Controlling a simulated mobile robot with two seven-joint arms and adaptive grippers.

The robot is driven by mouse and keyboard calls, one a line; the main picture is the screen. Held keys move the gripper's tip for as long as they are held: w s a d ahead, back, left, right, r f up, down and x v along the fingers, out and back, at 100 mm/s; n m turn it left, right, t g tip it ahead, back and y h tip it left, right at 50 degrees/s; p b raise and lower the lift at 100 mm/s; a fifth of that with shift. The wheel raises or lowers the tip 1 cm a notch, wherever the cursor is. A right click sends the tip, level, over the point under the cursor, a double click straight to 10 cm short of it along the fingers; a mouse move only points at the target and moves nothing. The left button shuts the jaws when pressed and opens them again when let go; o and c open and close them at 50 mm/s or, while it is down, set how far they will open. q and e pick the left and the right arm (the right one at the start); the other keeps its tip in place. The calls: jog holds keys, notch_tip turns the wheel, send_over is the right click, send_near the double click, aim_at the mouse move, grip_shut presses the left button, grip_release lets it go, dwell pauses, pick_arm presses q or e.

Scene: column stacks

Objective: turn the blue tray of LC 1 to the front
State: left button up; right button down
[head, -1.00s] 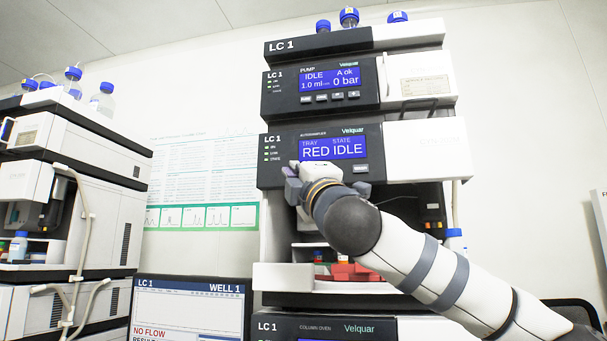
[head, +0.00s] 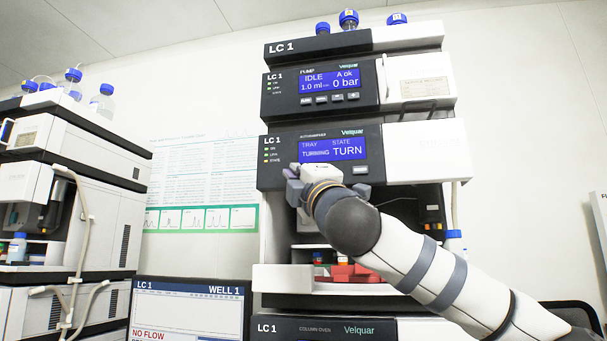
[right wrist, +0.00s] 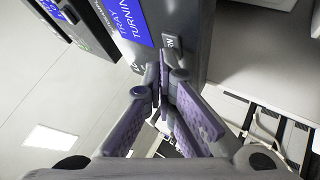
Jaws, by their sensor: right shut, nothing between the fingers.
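I cannot make out a blue tray. My right gripper (head: 292,182) is shut and empty at the lower left of the autosampler panel. In the right wrist view its fingertips (right wrist: 163,82) are together close to the dark panel, beside a grey button (right wrist: 171,46); whether they touch the panel is unclear. My left gripper is not in view.
The pump module (head: 420,85) sits above, with blue-capped bottles (head: 348,18) on top. The column oven (head: 320,328) is below, and a screen (head: 190,305) reading NO FLOW stands at lower left.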

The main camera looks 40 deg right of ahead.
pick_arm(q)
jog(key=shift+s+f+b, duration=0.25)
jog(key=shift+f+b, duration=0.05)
pick_arm(e)
jog(key=shift+s+a, duration=0.55)
jog(key=shift+a, duration=0.05)
jog(key=shift+a, duration=0.1)
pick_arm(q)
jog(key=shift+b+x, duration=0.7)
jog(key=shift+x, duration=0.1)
pick_arm(e)
jog(key=s+a, duration=0.3)
jog(key=shift+s+a, duration=0.1)
jog(key=shift+a, duration=0.2)
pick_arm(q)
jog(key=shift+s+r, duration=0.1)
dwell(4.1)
